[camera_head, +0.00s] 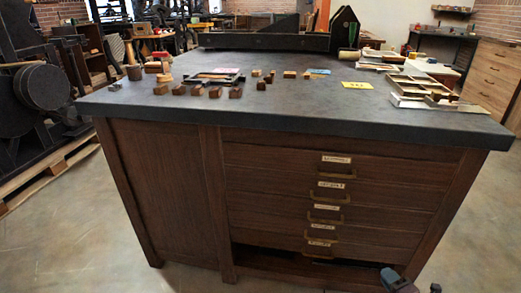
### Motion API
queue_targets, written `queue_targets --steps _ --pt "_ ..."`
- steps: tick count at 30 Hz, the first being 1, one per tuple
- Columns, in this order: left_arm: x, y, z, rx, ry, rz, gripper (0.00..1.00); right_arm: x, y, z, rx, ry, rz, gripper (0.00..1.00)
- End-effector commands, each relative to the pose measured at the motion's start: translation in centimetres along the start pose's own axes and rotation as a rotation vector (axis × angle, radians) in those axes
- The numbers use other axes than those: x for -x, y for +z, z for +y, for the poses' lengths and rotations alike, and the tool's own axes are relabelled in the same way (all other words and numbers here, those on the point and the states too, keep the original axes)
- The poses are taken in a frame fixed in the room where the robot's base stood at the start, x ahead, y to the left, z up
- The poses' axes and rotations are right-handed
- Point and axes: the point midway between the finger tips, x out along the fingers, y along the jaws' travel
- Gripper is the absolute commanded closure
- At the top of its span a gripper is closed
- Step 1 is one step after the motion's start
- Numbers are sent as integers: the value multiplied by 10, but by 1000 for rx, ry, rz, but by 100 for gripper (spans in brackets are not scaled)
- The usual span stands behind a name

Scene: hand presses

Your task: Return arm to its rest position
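My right gripper (400,282) shows only as a small dark grey part at the bottom edge, right of the middle. It is low in front of the wooden cabinet (165,190), near its lowest drawer. Most of it is cut off by the frame, and I cannot tell whether it is open or shut. I see nothing held in it. My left gripper is not in view.
The cabinet has a dark worktop (290,105) with several small wooden blocks (215,91), a yellow card (357,85) and stacked trays (425,92). A dark machine (35,90) stands left on a pallet. The floor (70,245) left of the cabinet is clear.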

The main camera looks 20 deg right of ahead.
Motion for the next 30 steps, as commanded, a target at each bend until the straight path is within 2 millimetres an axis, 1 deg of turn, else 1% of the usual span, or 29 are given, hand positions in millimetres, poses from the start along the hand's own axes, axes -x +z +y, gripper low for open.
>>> queue_targets --steps 1,4,6,11,14,17,20,21,23,27,30 --pt "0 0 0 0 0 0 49 -4 12 7 26 7 5 81" --pt "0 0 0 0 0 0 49 -11 31 18 68 17 14 81" --pt "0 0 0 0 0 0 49 5 16 15 13 -12 45 81" --pt "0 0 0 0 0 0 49 30 -6 17 -91 -66 101 81" --pt "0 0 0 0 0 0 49 50 -21 19 -168 -113 136 81" --pt "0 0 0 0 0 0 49 76 -41 23 -262 -171 172 81" --pt "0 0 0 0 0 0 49 110 -65 31 -376 -246 206 81" --pt "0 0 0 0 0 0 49 124 -75 35 -426 -279 215 81" --pt "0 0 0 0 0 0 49 145 -90 43 -501 -328 227 81" --pt "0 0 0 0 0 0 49 195 -122 66 -679 -446 231 81" --pt "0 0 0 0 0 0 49 227 -141 86 -799 -522 219 81"
